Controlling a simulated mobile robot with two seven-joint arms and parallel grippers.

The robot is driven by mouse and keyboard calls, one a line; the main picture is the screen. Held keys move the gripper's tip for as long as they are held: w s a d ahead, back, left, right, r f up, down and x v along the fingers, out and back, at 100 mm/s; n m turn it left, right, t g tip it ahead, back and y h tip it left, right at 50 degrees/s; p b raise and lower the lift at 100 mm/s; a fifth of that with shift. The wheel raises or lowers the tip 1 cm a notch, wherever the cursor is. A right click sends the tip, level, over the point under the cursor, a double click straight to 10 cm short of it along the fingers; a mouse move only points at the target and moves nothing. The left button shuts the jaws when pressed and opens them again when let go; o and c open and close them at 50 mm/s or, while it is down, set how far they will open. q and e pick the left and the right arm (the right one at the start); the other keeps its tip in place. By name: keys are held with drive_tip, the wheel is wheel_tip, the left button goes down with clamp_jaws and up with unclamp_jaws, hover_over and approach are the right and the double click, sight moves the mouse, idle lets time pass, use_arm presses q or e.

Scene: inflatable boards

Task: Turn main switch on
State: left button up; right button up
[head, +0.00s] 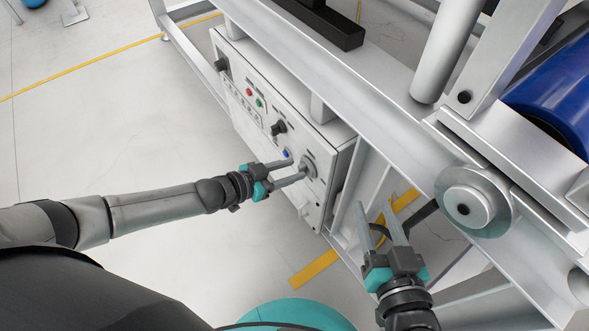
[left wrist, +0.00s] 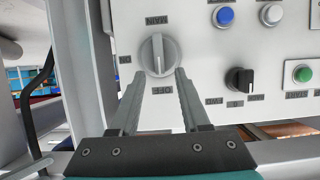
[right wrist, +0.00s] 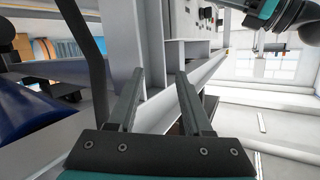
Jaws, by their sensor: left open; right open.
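The main switch is a grey rotary knob on the white control panel, under a MAIN label in the left wrist view (left wrist: 157,55). An OFF label sits on its other side, and the picture there is upside down. The knob also shows in the head view (head: 308,168). My left gripper (head: 293,170) is open, with its fingertips at the knob. In the left wrist view the fingers (left wrist: 158,78) stand on either side of the knob's lower edge; I cannot tell whether they touch it. My right gripper (head: 378,215) is open and empty beside the frame, right of the panel.
The control panel (head: 237,100) also carries a blue button (left wrist: 225,16), a white button (left wrist: 271,14), a black knob (left wrist: 239,80) and a green button (left wrist: 302,73). A metal frame (head: 345,85) runs above the panel. A roller end (head: 470,200) is at right. Floor left of the panel is clear.

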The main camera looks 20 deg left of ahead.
use_arm(q)
drive_tip(key=shift+b+x, duration=0.35)
drive_tip(key=shift+x, duration=0.45)
use_arm(e)
drive_tip(key=shift+s+a+r+t, duration=0.4)
drive_tip(key=shift+r+t, duration=0.15)
drive_tip(key=shift+t, duration=0.35)
use_arm(q)
clamp_jaws()
use_arm(e)
drive_tip(key=shift+m, duration=0.3)
